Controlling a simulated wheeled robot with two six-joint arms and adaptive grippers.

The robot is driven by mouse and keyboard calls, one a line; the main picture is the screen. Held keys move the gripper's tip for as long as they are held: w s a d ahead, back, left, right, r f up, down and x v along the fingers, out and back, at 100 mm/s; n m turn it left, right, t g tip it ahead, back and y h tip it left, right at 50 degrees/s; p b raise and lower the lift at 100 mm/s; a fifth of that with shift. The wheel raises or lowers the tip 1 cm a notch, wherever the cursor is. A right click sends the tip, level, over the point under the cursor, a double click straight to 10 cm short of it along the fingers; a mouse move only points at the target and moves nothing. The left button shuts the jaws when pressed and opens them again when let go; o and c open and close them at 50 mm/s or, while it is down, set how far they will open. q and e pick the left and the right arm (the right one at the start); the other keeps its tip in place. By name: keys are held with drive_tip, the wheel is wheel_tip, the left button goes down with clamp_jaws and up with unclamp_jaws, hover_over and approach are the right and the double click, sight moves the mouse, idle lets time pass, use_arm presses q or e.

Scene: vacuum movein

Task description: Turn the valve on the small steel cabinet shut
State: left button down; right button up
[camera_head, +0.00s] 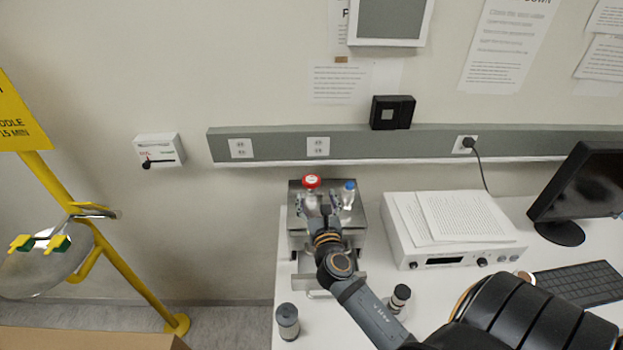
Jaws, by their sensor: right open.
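The small steel cabinet (357,233) stands on the white bench against the wall. A red round knob (312,181) and a blue knob (349,186) stand up near its back edge. I cannot tell from this view which is the valve, or how far either one is turned. My right gripper (328,201) is over the cabinet top, its fingers spread apart and empty, with the red knob just beyond the left finger and the blue one near the right finger. The arm and gripper hide the middle of the cabinet. My left gripper is not in view.
A white instrument (453,256) with papers on top stands right of the cabinet, with a monitor (580,185) and keyboard (580,284) beyond. Two small dark-topped cylinders (287,322) (399,297) stand in front. A white wall box (159,150) with a black lever and a yellow stand (120,280) are left.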

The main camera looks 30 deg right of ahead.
sight(312, 187)
drive_tip(key=p+x, duration=0.1)
drive_tip(key=x, duration=0.6)
drive_tip(key=shift+w+d, duration=0.1)
drive_tip(key=shift+w, duration=0.15)
drive_tip(key=c, duration=1.2)
drive_tip(key=shift+o, duration=0.2)
drive_tip(key=shift+f, duration=0.1)
drive_tip(key=shift+m, duration=0.3)
